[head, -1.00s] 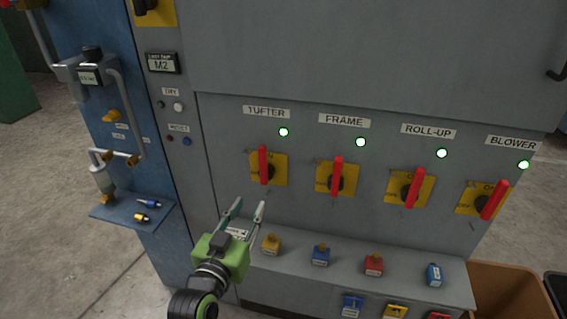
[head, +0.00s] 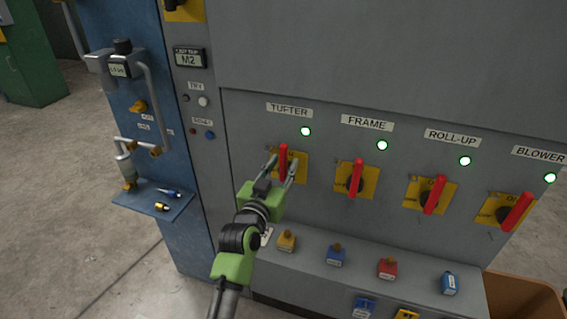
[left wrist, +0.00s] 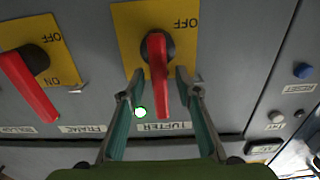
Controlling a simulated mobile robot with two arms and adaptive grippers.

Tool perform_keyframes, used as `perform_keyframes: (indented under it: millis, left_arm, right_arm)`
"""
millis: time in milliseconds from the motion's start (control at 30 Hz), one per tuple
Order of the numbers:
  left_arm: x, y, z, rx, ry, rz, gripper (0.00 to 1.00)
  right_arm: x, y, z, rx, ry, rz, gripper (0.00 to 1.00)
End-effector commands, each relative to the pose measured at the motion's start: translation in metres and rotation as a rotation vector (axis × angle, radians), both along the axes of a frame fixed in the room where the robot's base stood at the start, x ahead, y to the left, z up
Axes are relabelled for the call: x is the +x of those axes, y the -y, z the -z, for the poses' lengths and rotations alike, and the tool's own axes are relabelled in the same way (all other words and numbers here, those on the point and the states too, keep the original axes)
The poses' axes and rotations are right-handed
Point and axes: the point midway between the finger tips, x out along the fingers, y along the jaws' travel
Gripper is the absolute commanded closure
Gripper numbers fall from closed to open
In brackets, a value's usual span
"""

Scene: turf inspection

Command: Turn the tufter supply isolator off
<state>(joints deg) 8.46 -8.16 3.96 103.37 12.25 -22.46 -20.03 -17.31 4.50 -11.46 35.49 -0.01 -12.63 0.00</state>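The tufter isolator is a red handle (head: 283,160) on a yellow plate (head: 301,172), under the TUFTER label (head: 289,109). The handle stands upright in the head view, and the green lamp (head: 306,131) above it is lit. My left gripper (head: 281,167) is open at the handle, one finger on each side. In the left wrist view the red handle (left wrist: 159,75) lies between the two open fingertips (left wrist: 157,82), with a gap visible on both sides. The wrist view shows OFF on the plate (left wrist: 185,50). My right gripper is not in view.
The frame (head: 357,177), roll-up (head: 434,195) and blower (head: 516,212) handles stand to the right, their lamps lit green. Padlocks, including a yellow one (head: 287,241), sit on the shelf below. A blue panel (head: 190,235) with pipes is at the left.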

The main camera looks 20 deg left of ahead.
Motion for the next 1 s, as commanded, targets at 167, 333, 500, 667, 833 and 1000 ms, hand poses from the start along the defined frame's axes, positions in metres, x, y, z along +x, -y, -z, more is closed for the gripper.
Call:
perform_keyframes:
  millis: [167,333,500,667,833,1000]
  left_arm:
    - [0.009,0.0004,0.0001,0.0,-0.001,0.0,0.69]
    - [0.0098,0.0004,0.0005,0.0,-0.001,0.0,0.69]
    - [0.0096,0.0004,0.0004,-0.001,-0.001,0.0,0.88]
    - [0.0095,0.0004,0.0003,0.0,-0.001,0.0,1.0]
    - [0.0094,0.0,0.0,-0.007,-0.001,0.0,1.0]
    - [0.0096,-0.0016,-0.0009,-0.051,-0.003,0.0,1.0]
  right_arm:
    - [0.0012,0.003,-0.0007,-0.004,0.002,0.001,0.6]
    - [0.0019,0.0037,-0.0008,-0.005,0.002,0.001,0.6]
    - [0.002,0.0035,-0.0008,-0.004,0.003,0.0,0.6]
    - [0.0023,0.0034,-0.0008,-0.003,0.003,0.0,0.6]
    - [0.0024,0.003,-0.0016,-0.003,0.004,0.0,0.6]
    - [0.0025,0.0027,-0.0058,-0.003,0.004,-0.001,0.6]
